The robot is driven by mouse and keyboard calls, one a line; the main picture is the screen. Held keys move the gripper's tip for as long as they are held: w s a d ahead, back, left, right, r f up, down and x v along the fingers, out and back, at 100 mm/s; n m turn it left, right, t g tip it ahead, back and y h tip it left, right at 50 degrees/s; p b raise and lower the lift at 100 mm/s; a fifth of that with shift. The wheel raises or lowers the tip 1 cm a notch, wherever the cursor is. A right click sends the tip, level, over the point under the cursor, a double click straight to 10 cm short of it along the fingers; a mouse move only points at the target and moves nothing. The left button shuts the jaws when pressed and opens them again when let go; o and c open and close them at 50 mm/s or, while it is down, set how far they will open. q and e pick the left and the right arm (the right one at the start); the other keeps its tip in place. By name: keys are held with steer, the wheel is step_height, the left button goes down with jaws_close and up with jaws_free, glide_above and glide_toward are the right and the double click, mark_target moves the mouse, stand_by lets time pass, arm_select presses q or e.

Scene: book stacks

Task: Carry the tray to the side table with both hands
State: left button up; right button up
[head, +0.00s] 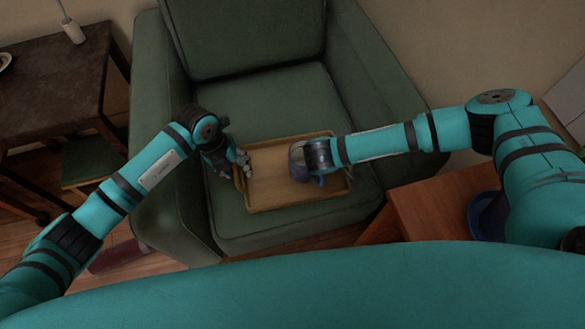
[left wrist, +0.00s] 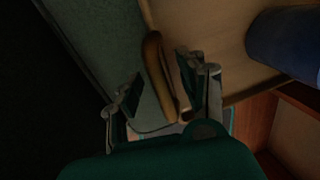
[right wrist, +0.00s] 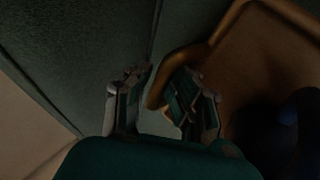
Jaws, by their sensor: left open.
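A wooden tray (head: 262,190) with a raised rim lies on the seat of a green armchair (head: 235,95). A blue mug (head: 298,160) stands on its right part, partly hidden by my right wrist. My left gripper (head: 233,168) is at the tray's left end. In the left wrist view its open fingers (left wrist: 160,82) stand either side of the curved tray handle (left wrist: 153,65). My right gripper's fingers (right wrist: 160,88) are apart around the other handle (right wrist: 185,60); in the head view they are hidden behind my wrist. A low reddish-brown wooden table (head: 430,205) stands right of the armchair.
A blue object (head: 488,215) on the right table is partly hidden by my right arm. A dark table (head: 50,95) with a whitish bottle-like object (head: 72,30) is at the far left, a green-topped stool (head: 85,172) beside it. The armchair's arms flank the tray.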

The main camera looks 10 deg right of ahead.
arm_select(q)
steer(key=shift+c, duration=0.3)
arm_select(e)
steer(key=shift+c, duration=0.3)
arm_select(q)
steer(key=c, duration=0.5)
arm_select(e)
jaws_close()
arm_select(q)
jaws_close()
steer(key=shift+r, duration=0.15)
arm_select(e)
steer(key=shift+w+r, duration=0.1)
steer(key=shift+r, duration=0.05)
